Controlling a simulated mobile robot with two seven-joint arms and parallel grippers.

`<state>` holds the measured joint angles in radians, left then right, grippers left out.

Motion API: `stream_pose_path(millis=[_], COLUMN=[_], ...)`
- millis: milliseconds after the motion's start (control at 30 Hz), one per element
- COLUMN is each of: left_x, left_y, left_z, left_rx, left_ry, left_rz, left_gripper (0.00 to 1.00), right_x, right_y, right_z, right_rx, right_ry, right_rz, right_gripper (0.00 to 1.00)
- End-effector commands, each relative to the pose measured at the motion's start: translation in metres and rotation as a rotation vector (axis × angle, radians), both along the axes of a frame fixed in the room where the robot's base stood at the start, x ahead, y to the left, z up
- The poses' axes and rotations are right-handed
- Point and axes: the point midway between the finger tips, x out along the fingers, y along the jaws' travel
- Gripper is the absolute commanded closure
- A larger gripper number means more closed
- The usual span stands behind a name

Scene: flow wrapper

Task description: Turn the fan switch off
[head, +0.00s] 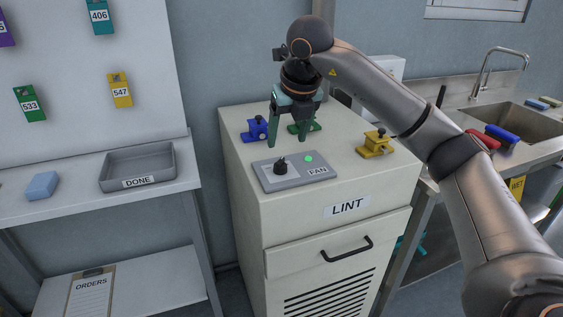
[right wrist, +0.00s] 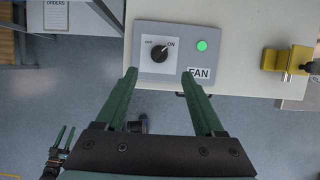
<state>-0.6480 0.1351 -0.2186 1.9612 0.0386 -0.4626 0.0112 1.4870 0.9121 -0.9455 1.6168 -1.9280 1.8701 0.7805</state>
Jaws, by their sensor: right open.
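The fan switch is a black knob (head: 281,166) on a grey panel (head: 266,182) marked FAN, on top of the white LINT cabinet (head: 340,185). In the right wrist view the knob (right wrist: 158,53) has its pale pointer towards ON, at the upper right. A green lamp (head: 309,158) beside it is lit. My right gripper (head: 288,142) is open and empty above the panel, with its fingertips apart from the knob. In the right wrist view a small gripper, apparently my left one (right wrist: 66,130), hangs at the lower left; its jaw opening is too small to judge.
Blue (head: 255,129), green (head: 312,127) and yellow (head: 376,143) clamp-like pieces stand on the cabinet around the panel. A grey DONE tray (head: 137,182) and a blue block (head: 41,186) are on the left shelf. A sink (head: 520,119) is at right.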

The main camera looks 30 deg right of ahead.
Motion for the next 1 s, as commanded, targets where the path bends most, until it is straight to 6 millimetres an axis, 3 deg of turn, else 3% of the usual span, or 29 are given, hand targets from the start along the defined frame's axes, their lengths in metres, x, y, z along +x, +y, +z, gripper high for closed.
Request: stream_pose_path(millis=[200,400,600,867,1000], left_x=[-0.001,-0.002,-0.002,-0.002,-0.002], left_y=[-0.001,-0.001,-0.001,-0.001,-0.001], left_z=[-0.002,-0.002,-0.002,-0.002,-0.002], left_rx=[0.000,-0.001,-0.001,-0.001,-0.001], left_ry=[0.004,0.006,0.006,0.005,0.004], left_rz=[-0.003,-0.004,-0.004,-0.004,-0.004], left_gripper=[0.50,0.50,0.50,0.50,0.50], right_x=[0.017,0.029,0.034,0.035,0.035], right_y=[-0.004,-0.006,-0.008,-0.008,-0.008], right_z=[-0.045,-0.074,-0.086,-0.087,-0.087], right_rx=[0.001,0.002,0.001,0.002,0.002], right_ry=[0.005,0.003,0.002,0.001,0.001], right_rz=[0.001,0.002,0.002,0.003,0.003], right_gripper=[0.30,0.30,0.30,0.30,0.43])
